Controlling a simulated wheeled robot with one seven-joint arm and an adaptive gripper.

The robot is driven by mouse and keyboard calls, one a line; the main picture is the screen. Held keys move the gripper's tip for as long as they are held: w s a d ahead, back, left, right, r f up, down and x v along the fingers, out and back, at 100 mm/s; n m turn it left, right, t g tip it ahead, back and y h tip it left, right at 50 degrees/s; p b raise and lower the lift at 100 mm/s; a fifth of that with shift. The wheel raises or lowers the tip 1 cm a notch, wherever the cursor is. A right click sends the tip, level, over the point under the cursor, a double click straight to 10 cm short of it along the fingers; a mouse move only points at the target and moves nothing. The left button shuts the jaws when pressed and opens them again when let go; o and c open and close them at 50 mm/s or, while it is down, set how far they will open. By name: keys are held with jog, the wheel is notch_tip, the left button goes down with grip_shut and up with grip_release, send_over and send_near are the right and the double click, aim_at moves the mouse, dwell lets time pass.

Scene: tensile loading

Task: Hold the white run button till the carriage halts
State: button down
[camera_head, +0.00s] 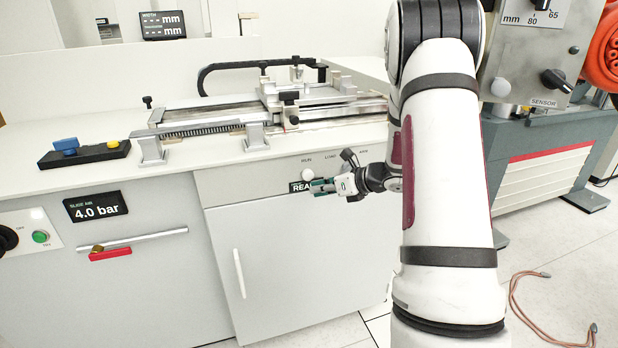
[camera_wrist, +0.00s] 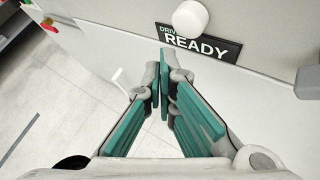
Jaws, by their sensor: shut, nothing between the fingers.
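The white run button (camera_head: 307,174) is a round knob on the cabinet front, under a RUN label. It also shows at the top of the wrist view (camera_wrist: 190,18). My gripper (camera_head: 318,186) is shut and empty, with teal finger pads. In the wrist view its fingertips (camera_wrist: 163,62) are just below and left of the button, apart from it in the picture. A black sign (camera_wrist: 203,43) below the button reads READY. The carriage (camera_head: 295,90) sits on the rail of the bench machine, towards its right part. My arm hides the rail's right end.
A blue and yellow control block (camera_head: 85,152) lies on the bench at left. A gauge sign (camera_head: 96,206) reads 4.0 bar, above a pipe with a red lever (camera_head: 110,254). A grey machine (camera_head: 545,60) stands at right. A hose (camera_head: 540,310) lies on the floor.

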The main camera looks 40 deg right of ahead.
jog(key=s, duration=0.1)
jog(key=s+a, duration=0.1)
jog(key=s, duration=0.1)
jog(key=shift+s, duration=0.15)
dwell(0.5)
jog(key=s+a+r+n+g+y+p, duration=0.1)
jog(key=s+a+r+n+g+p, duration=0.1)
jog(key=s+a+r+n, duration=0.35)
jog(key=s+a+r+n+g+y+p, duration=0.1)
jog(key=s+a+r+n+g+p, duration=0.1)
jog(key=a+r+n, duration=0.55)
jog(key=s+a+r+n+g+y+p, duration=0.1)
jog(key=s+a+r+n+g, duration=0.2)
jog(key=a, duration=0.6)
jog(key=s+a+r+n+h+p, duration=0.1)
jog(key=s+r+n+h+p, duration=0.2)
jog(key=s+n, duration=0.6)
jog(key=s+a+r+n+h+p, duration=0.1)
jog(key=s+r+n+h+p, duration=0.3)
jog(key=s, duration=1.2)
notch_tip(320, 180, up, 5)
jog(key=n, duration=0.5)
jog(key=shift+f+h, duration=0.2)
jog(key=shift+h, duration=0.1)
